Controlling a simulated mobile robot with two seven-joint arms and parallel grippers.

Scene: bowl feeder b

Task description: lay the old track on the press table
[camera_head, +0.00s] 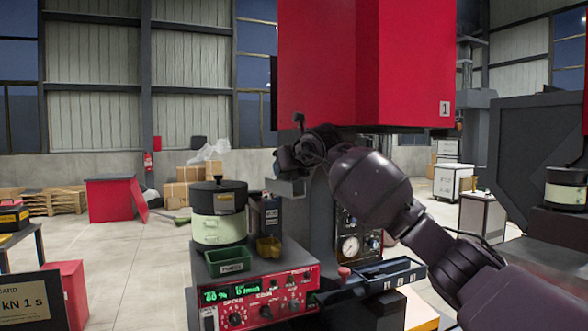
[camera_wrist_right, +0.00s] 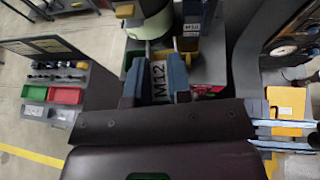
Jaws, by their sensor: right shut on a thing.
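My right gripper (camera_head: 292,165) hangs in front of the red press, to the upper right of the cream bowl feeder (camera_head: 219,228). In the right wrist view its blue fingers (camera_wrist_right: 156,88) are shut on a grey piece marked M12, which I take to be the old track (camera_wrist_right: 158,76). In the head view the track (camera_head: 287,187) shows as a small grey block under the gripper, held in the air. Most of it is hidden by the gripper. I cannot tell for sure which surface is the press table. My left gripper is out of view.
A dark piece marked M10 (camera_wrist_right: 191,22) stands beside the feeder. The red press head (camera_head: 365,60) is above. A blue-edged tray (camera_head: 388,274) is to the right.

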